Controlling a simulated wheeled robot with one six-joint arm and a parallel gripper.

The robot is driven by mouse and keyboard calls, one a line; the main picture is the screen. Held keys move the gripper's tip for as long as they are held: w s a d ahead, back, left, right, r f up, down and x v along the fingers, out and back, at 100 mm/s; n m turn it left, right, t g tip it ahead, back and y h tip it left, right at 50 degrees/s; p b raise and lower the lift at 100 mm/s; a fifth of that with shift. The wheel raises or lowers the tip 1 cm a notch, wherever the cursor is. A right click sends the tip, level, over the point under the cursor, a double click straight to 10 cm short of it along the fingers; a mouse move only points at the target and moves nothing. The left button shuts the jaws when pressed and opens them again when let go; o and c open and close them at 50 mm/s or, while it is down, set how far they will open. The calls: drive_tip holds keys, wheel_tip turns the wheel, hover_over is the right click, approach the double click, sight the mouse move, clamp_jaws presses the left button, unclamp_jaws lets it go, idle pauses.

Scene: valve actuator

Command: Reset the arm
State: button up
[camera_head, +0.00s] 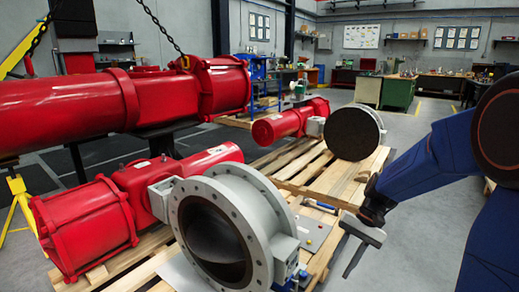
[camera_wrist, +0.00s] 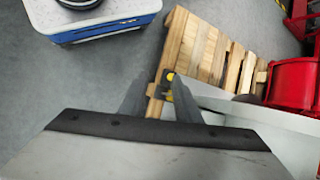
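My arm (camera_head: 425,160), blue with dark joints, reaches in from the right of the head view and bends down to my gripper (camera_head: 348,256). The gripper hangs to the right of the wooden pallet (camera_head: 365,191), pointing down. In the wrist view my gripper (camera_wrist: 161,92) shows two grey fingers standing apart with nothing between them. It is open and empty.
A grey flanged valve (camera_head: 265,205) with a red actuator (camera_head: 90,225) lies on the pallet, left of my gripper. A second valve (camera_head: 354,132) stands farther back. A chain-hung red cylinder (camera_head: 60,108) is at upper left.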

drive_tip(key=s+d+r+n+t+h, duration=0.2)
drive_tip(key=s+r+t, duration=0.2)
drive_tip(key=s, duration=0.6)
drive_tip(key=s+d+r+n+t+h, duration=0.2)
drive_tip(key=s+r, duration=0.4)
drive_tip(key=s, duration=0.4)
drive_tip(key=shift+s+d+r+n+t+h, duration=0.15)
drive_tip(key=shift+d+n+t+h, duration=0.2)
drive_tip(key=shift+t+h, duration=0.55)
